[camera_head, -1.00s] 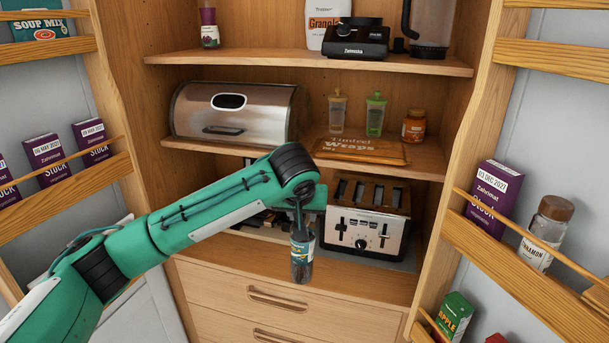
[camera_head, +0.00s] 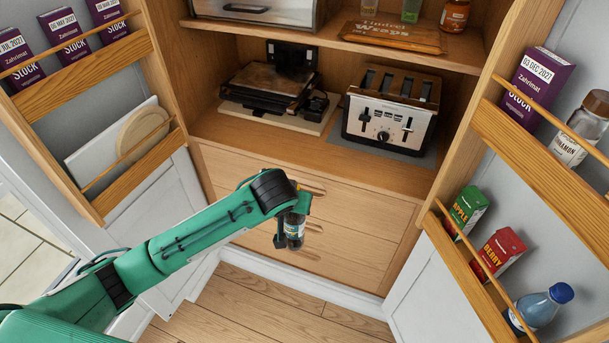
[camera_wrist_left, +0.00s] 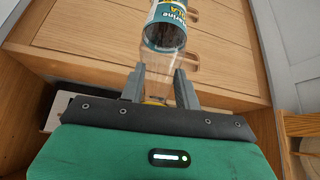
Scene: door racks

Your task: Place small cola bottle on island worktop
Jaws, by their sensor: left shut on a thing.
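In the left wrist view the bottle's label (camera_wrist_left: 168,24) is at the top, and my left gripper (camera_wrist_left: 162,88) is shut on the clear end of the bottle, near a yellow cap. The far end of the bottle is cut off there. The island worktop is not in view. My right gripper is not in view.
Wooden drawers (camera_head: 350,235) are behind the bottle. A toaster (camera_head: 390,110) stands on the shelf above. The open left door rack (camera_head: 130,170) and right door rack (camera_head: 480,260) flank the cupboard. Bare wooden floor (camera_head: 250,310) shows below.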

